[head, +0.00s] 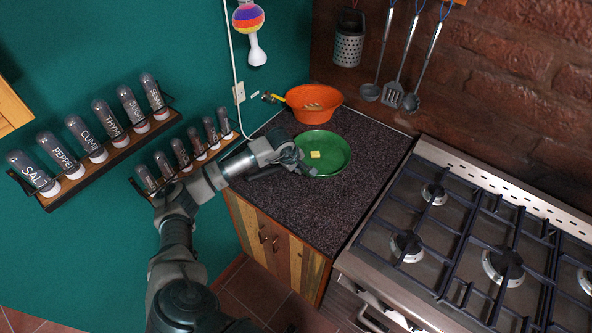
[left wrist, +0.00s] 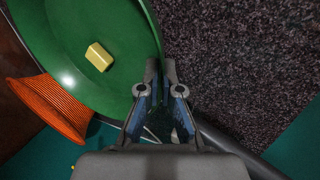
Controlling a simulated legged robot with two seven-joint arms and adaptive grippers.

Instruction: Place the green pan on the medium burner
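The green pan (head: 330,143) sits on the dark speckled counter, left of the stove, with a small yellow block (head: 315,155) in it. Both show in the left wrist view, the pan (left wrist: 110,25) and the block (left wrist: 98,57). My left gripper (head: 303,169) is at the pan's near-left edge, where the dark handle (left wrist: 235,150) joins. Its fingertips (left wrist: 160,72) are close together at the rim, seemingly closed around the handle, partly hidden by the fingers. The stove's burners differ in size; a middle-sized one (head: 407,246) is at the front left, bare. My right gripper is out of view.
An orange bowl (head: 313,104) stands just behind the pan. Spice racks (head: 95,160) hang on the green wall near my left arm. A grater (head: 348,45) and utensils hang on the brick wall. Raised grates (head: 455,235) cover the stove. The counter's front is clear.

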